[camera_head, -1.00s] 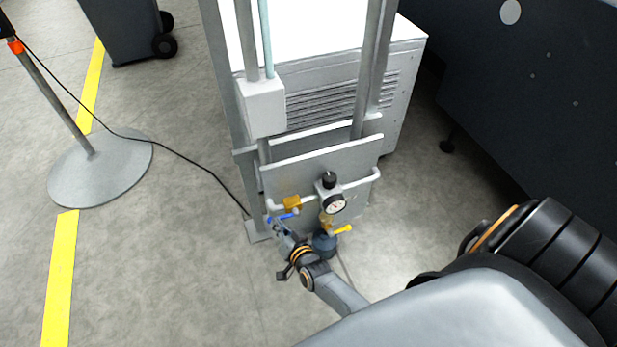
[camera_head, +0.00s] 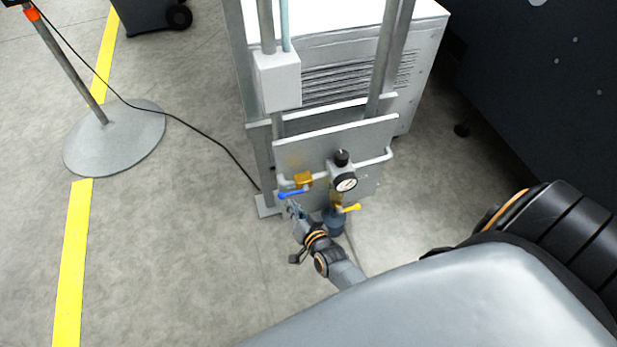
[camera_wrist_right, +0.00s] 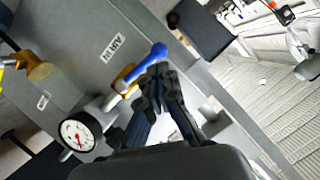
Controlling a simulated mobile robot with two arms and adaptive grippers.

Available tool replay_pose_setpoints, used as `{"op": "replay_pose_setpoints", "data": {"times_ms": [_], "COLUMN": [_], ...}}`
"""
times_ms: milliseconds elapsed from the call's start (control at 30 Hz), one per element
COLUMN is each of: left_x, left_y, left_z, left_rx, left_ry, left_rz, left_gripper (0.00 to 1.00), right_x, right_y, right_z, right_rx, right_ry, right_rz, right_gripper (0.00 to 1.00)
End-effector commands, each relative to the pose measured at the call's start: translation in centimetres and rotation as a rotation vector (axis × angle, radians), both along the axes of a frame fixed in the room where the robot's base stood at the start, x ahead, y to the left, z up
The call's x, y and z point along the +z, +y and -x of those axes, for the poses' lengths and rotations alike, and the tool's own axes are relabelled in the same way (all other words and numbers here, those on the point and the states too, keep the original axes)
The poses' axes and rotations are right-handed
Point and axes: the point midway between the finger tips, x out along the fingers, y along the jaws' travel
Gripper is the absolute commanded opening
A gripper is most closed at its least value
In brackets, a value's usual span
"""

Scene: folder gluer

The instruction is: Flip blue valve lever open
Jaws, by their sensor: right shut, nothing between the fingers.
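The blue valve lever (camera_head: 291,194) sits on a brass valve (camera_head: 304,179) on the left part of the grey panel (camera_head: 335,150). In the right wrist view the blue lever (camera_wrist_right: 148,62) angles up to the right from the brass valve (camera_wrist_right: 124,79), its round end just above my fingertips. My right gripper (camera_wrist_right: 160,72) is shut with nothing between the fingers, right at the lever. Whether it touches the lever I cannot tell. In the head view the right gripper (camera_head: 294,209) is just below the lever. My left gripper is not in view.
A pressure gauge (camera_head: 345,182) and a yellow lever (camera_head: 350,208) are right of the blue lever. A grey upright post (camera_head: 252,95) stands beside the panel. A black cable (camera_head: 205,136) runs from a round-based stand (camera_head: 112,140).

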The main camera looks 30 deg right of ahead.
Motion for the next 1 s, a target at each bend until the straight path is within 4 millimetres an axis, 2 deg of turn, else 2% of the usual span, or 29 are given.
{"op": "replay_pose_setpoints", "data": {"times_ms": [33, 200, 400, 600, 1000], "left_x": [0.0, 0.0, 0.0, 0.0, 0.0], "left_y": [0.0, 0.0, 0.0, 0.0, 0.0], "left_z": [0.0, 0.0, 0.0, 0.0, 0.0], "left_rx": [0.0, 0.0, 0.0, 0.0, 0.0], "left_ry": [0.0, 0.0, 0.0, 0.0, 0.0], "left_rz": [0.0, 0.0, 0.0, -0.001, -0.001], "left_gripper": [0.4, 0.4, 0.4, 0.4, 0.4], "right_x": [0.2, 1.3, 2.2, 2.6, 2.5], "right_y": [0.1, 0.2, 0.4, 0.5, 0.4], "right_z": [1.3, 4.7, 7.4, 8.3, 8.3], "right_rx": [0.0, 0.0, 0.0, 0.001, 0.0], "right_ry": [0.004, 0.004, 0.002, 0.001, 0.002], "right_rz": [0.0, 0.0, 0.0, 0.0, 0.0], "right_gripper": [0.0, 0.0, 0.0, 0.0, 0.0]}}
